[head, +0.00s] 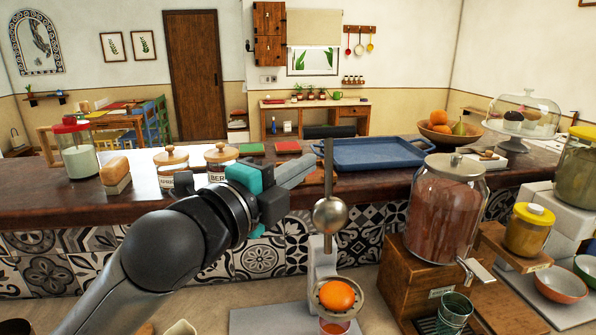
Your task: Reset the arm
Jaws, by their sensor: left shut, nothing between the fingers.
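My left arm comes in from the lower left of the head view, and its gripper (306,168) is raised in front of the counter, pointing right. Its fingers are together with nothing between them. The fingertips are just left of the rod of a juice press (323,264) and in front of the dark counter top (380,183); I cannot tell whether they touch anything. My right gripper is not in view.
The press has a metal ball (333,214) above an orange half (337,295). A large glass dispenser (447,205) stands on a wooden box to the right. A blue tray (375,152), two lidded jars (221,158) and a fruit bowl (447,134) are on the counter.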

